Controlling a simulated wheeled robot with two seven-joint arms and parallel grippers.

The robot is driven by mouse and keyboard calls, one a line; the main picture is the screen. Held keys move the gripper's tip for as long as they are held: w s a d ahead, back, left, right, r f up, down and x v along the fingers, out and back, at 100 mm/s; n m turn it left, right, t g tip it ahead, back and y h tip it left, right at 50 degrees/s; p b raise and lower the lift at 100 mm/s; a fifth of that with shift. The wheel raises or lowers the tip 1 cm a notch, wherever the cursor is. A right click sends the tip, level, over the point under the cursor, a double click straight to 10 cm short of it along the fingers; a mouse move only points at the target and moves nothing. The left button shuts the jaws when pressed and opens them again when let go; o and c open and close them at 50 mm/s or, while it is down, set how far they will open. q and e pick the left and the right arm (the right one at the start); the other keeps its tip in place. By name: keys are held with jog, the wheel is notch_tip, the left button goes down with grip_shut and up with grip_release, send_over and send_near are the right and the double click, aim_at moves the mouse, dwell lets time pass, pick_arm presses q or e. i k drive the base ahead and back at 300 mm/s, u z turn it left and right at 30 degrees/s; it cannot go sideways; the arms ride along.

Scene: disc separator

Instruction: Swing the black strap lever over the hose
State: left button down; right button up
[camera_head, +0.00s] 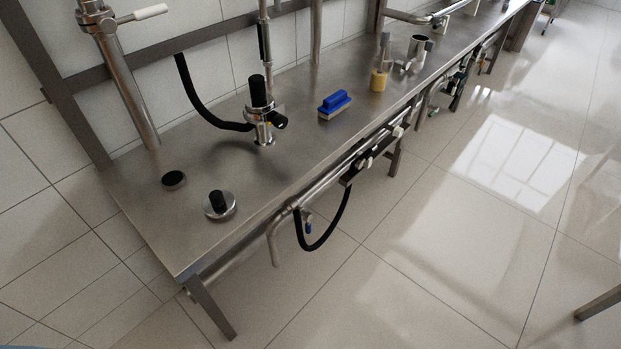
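A black hose (196,98) hangs down at the back left and curves right to a steel fitting (265,133) over the table. The fitting has a black cylinder (258,91) on top and a black knob (280,122) at its side. A second black hose (337,223) loops below the table's front edge, under a steel pipe. I cannot tell which part is the black strap lever; it is too small or hidden. Neither of my grippers is in view.
The steel table (140,205) runs from front left to back right. On it are a black disc (174,180), a round steel piece with a black knob (219,205), a blue brush (334,104) and a yellow-based item (379,80). The tiled floor at right is mostly clear.

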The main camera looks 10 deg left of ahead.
aim_at(359, 164)
jog(key=u, duration=0.35)
jog(key=k, duration=0.3)
jog(key=z, duration=1.2)
jog(key=i, duration=1.05)
jog(key=u, duration=0.4)
jog(key=i, duration=0.85)
jog(key=u, duration=0.75)
